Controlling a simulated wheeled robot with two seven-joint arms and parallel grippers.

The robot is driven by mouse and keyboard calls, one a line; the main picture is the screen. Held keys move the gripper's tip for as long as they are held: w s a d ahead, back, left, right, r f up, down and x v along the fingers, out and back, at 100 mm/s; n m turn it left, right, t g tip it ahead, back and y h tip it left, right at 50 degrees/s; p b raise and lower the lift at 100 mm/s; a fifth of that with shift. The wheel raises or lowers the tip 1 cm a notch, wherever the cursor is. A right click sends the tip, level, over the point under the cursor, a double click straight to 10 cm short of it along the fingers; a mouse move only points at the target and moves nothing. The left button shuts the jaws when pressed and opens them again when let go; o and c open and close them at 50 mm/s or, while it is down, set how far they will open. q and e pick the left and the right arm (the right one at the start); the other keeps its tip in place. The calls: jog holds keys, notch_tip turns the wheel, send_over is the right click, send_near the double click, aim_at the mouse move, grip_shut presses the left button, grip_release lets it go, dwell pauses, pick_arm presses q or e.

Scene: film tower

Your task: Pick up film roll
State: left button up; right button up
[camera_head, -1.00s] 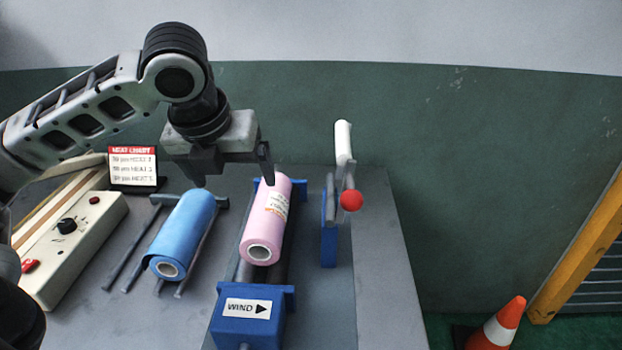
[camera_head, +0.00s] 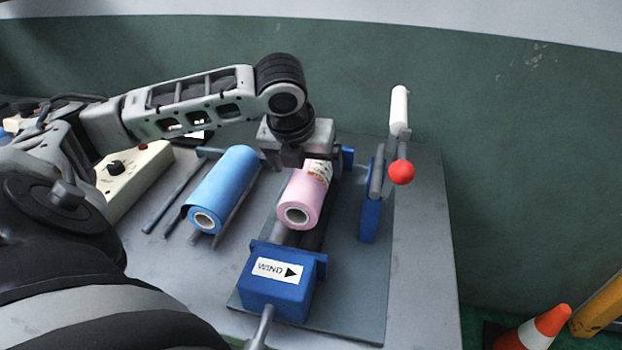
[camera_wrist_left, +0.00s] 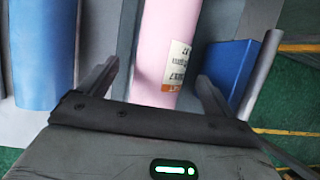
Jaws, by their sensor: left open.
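A pink film roll (camera_head: 302,197) with a white label and a hollow core lies lengthwise on the rods of the blue winding stand (camera_head: 277,289). A blue film roll (camera_head: 224,187) lies on a grey rack to its left. My left gripper (camera_head: 303,158) is over the far end of the pink roll, which it partly hides. In the left wrist view, the open fingers (camera_wrist_left: 158,84) stand on either side of the pink roll (camera_wrist_left: 166,45), with gaps visible. The blue roll (camera_wrist_left: 43,50) is outside the left finger. My right gripper is not in view.
A crank with a red knob (camera_head: 401,172) and white handle stands right of the pink roll. A beige control box (camera_head: 135,178) is at the left. The table's right strip is bare. An orange cone (camera_head: 540,328) stands on the floor at right.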

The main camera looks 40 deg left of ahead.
aim_at(309, 168)
pick_arm(q)
jog(key=x, duration=0.4)
jog(key=shift+d, duration=0.1)
jog(key=c, duration=1.4)
jog(key=shift+r, duration=0.15)
jog(key=shift+c, duration=1.3)
jog(key=shift+r, duration=0.1)
